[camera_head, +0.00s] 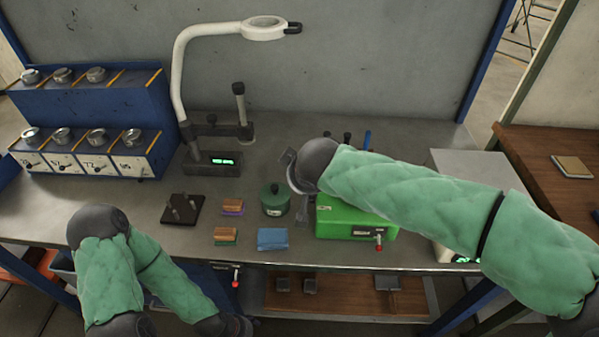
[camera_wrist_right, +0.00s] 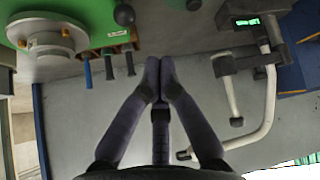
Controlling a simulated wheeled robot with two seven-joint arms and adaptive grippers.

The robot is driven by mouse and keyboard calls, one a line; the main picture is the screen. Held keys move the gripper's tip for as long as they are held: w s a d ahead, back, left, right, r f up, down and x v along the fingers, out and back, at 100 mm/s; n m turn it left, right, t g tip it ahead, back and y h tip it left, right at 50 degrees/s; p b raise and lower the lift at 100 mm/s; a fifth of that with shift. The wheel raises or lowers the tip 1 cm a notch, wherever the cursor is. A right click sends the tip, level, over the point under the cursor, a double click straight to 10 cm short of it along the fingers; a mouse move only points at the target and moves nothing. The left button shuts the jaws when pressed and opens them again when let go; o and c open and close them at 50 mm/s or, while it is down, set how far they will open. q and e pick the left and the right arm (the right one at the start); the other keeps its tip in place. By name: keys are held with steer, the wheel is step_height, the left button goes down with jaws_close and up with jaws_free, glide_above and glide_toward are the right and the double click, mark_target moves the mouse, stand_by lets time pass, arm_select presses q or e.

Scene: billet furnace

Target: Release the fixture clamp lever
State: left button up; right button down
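A dark clamp fixture (camera_head: 222,130) stands on the bench left of centre, by the lamp foot. A lever with a black knob (camera_head: 239,90) stands upright from it. In the right wrist view the fixture (camera_wrist_right: 238,63) is at upper right, with its pale lever (camera_wrist_right: 231,96) ending in a dark knob. My right gripper (camera_wrist_right: 161,72) has its fingertips together with nothing visible between them, left of and apart from the lever. In the head view it is largely hidden by my wrist. My left arm is bent at lower left; its fingers are out of view.
A white lamp (camera_head: 181,75) arches behind the fixture. A green box (camera_head: 350,222) with a red-tipped lever (camera_head: 379,240) is right of centre. A green canister (camera_head: 275,200), small blocks (camera_head: 233,206) and a blue pad (camera_head: 272,239) lie in front. A blue rack (camera_head: 100,150) is at left.

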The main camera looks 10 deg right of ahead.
steer(key=s+r, duration=0.2)
steer(key=s, duration=0.1)
steer(key=shift+s+a+p, duration=0.1)
steer(key=shift+a+p, duration=0.05)
steer(key=shift+p, duration=0.2)
stand_by(0.3)
